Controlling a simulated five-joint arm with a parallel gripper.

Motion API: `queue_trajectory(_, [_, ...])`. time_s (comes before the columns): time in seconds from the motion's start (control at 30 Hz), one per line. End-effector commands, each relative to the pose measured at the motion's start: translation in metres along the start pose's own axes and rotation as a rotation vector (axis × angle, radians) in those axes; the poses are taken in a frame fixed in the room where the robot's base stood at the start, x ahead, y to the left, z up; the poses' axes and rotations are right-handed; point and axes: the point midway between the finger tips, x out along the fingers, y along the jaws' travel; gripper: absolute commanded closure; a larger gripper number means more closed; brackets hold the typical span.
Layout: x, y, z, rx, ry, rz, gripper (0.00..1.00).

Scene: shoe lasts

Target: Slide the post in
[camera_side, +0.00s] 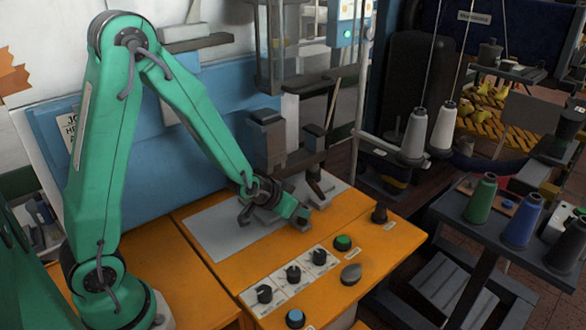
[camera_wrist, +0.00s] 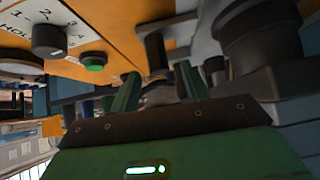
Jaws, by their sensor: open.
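My gripper (camera_side: 300,212) is low over the grey plate on the orange bench, just in front of a dark machine head (camera_side: 270,140). In the wrist view its two green fingers (camera_wrist: 158,85) stand apart. Grey metal parts show between and beyond the fingers, apparently not gripped. A dark upright part (camera_side: 315,160) with a slim rod stands just behind my gripper. A dark round post-like part (camera_wrist: 155,50) also shows beyond the fingers in the wrist view. I cannot tell which of these is the post, or whether anything touches the fingers.
The grey plate (camera_side: 215,232) is clear on its left. A dark side table (camera_side: 460,215) with thread cones stands at right.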

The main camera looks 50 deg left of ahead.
Motion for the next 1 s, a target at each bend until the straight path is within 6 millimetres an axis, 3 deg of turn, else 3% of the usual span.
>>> queue_trajectory(0.5, [0.046, 0.002, 0.000, 0.000, 0.001, 0.002, 0.54])
queue_trajectory(1.0, [0.054, 0.002, -0.001, 0.000, 0.001, 0.003, 0.54])
